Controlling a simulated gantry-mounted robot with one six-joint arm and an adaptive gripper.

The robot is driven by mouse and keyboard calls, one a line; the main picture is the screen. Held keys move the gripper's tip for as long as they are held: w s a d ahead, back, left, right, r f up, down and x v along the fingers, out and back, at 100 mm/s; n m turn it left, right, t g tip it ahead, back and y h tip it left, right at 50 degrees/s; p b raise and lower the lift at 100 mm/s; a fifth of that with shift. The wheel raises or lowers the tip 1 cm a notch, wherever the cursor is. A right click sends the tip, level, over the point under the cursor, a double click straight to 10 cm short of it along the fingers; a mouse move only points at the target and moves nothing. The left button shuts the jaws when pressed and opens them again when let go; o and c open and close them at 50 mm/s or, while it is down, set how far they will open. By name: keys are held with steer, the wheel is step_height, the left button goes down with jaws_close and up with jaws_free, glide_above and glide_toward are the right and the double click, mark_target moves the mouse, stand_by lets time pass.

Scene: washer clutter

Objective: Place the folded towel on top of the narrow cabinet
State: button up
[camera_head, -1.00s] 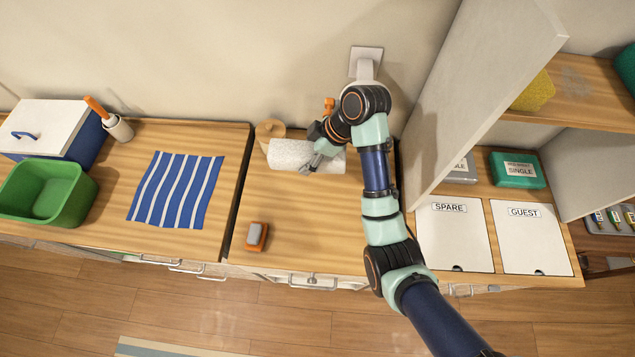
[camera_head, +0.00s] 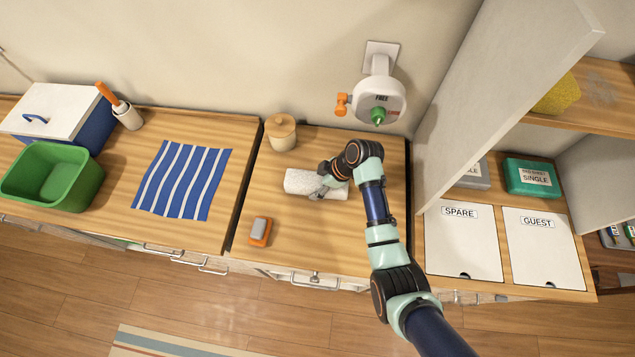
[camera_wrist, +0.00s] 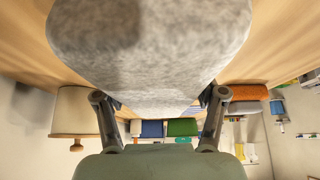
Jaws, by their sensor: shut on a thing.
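The folded towel (camera_head: 303,183) is a thick, rounded white-grey bundle. In the wrist view the towel (camera_wrist: 150,45) fills the top middle, between the two fingers of my gripper (camera_wrist: 160,100). The narrow cabinet (camera_head: 330,240) has a wooden top and stands between the wider counter and the tall shelf unit. The towel is over the middle of this top, low down; I cannot tell whether it touches the wood.
A lidded tan jar (camera_head: 283,133) stands behind the towel. An orange-and-grey brush or sponge (camera_head: 260,231) lies at the front left. A white wall dispenser (camera_head: 378,98) hangs behind. The shelf unit's tall side panel (camera_head: 490,80) rises at right.

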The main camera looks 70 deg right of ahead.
steer(key=o, duration=1.2)
steer(key=shift+o, duration=0.2)
steer(key=shift+r, duration=0.25)
steer(key=p+v, duration=0.1)
steer(key=v, duration=1)
steer(key=shift+s+d+r+p, duration=0.15)
steer(key=shift+r+p, duration=0.15)
steer(key=shift+r, duration=0.05)
